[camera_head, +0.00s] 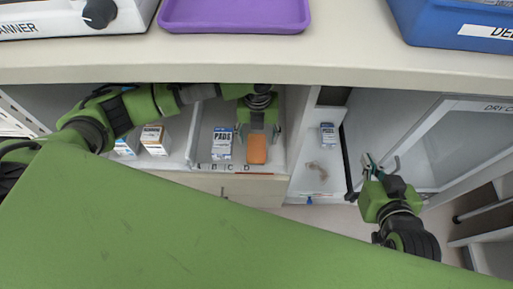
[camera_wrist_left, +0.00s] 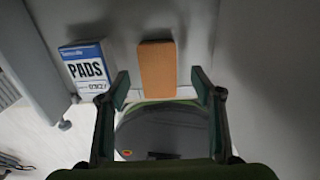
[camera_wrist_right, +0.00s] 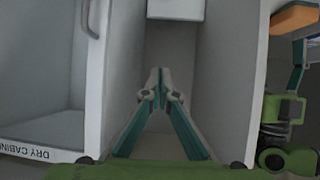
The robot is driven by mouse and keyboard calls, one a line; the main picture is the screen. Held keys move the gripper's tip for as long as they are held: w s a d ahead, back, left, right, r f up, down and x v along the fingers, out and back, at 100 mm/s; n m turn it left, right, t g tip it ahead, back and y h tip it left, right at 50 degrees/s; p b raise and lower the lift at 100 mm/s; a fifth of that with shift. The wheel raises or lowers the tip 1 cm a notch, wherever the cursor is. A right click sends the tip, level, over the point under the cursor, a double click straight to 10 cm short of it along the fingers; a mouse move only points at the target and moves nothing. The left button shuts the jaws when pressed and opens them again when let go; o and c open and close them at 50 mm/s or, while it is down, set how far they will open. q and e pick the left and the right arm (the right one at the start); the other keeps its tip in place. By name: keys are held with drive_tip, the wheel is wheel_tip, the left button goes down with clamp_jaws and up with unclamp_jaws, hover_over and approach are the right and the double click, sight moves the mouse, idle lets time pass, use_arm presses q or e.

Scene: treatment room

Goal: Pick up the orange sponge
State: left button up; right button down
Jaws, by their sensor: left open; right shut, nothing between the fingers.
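My right gripper (camera_head: 374,165) is shut and empty near the dry cabinet. In the right wrist view its fingertips (camera_wrist_right: 159,80) meet, and the sponge (camera_wrist_right: 295,17) shows at the upper right.
The PADS box (camera_head: 222,144) stands close left of the sponge; it also shows in the left wrist view (camera_wrist_left: 85,68). Two small boxes (camera_head: 155,139) stand further left. Another box (camera_head: 328,135) is in the right compartment. The counter edge (camera_head: 200,66) overhangs the drawer. A cabinet door (camera_head: 462,145) stands at right.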

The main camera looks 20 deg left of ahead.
sight(257, 143)
use_arm(q)
drive_tip(key=f, duration=0.1)
drive_tip(key=f+b, duration=0.1)
drive_tip(key=f, duration=0.1)
drive_tip(key=f+b, duration=0.1)
drive_tip(key=shift+w+a+f, duration=0.1)
drive_tip(key=shift+a+f, duration=0.15)
drive_tip(key=shift+f, duration=0.15)
drive_tip(key=c, duration=0.9)
use_arm(e)
drive_tip(key=w+a+r+t+y, duration=0.1)
drive_tip(key=w+r+t, duration=0.1)
drive_tip(key=r, duration=0.3)
drive_tip(key=w+a+r+t, duration=0.1)
drive_tip(key=w+r+t, duration=0.1)
drive_tip(key=r+t, duration=0.2)
wheel_tip(257, 143, up, 2)
drive_tip(key=shift+w+a+y, duration=0.2)
drive_tip(key=shift+a+y, duration=0.15)
drive_tip(key=shift+y, duration=0.05)
